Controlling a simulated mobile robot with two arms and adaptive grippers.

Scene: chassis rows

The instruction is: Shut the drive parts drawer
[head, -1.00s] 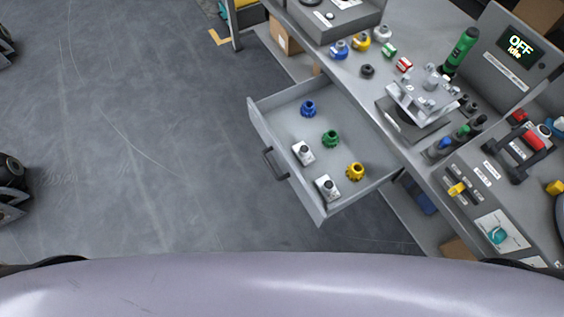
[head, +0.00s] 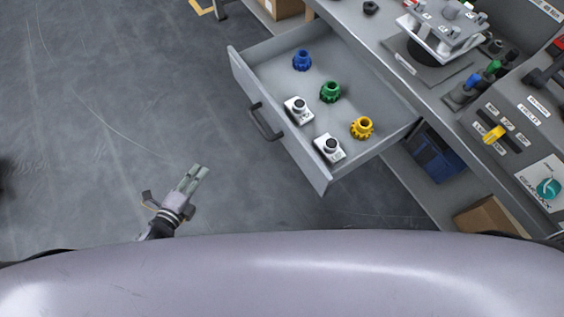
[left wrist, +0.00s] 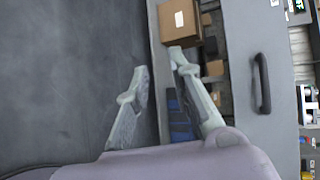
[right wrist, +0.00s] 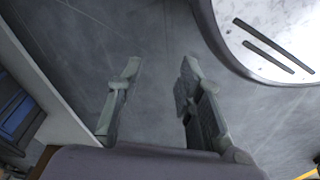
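The drive parts drawer (head: 290,158) stands pulled out from the grey bench in the head view. Its dark bar handle (head: 264,123) is on the front panel. My left gripper (head: 198,170) is open and empty, in front of the drawer and apart from the handle. The left wrist view shows the handle (left wrist: 262,83) to the right of the fingers. My right gripper (right wrist: 160,62) is open and empty over the floor.
The bench top carries a grey fixture (head: 440,35) and a panel with a yellow switch (head: 493,135). A blue crate (head: 436,152) and a cardboard box (head: 490,214) are beneath the bench. The floor (head: 120,110) left of the drawer is clear.

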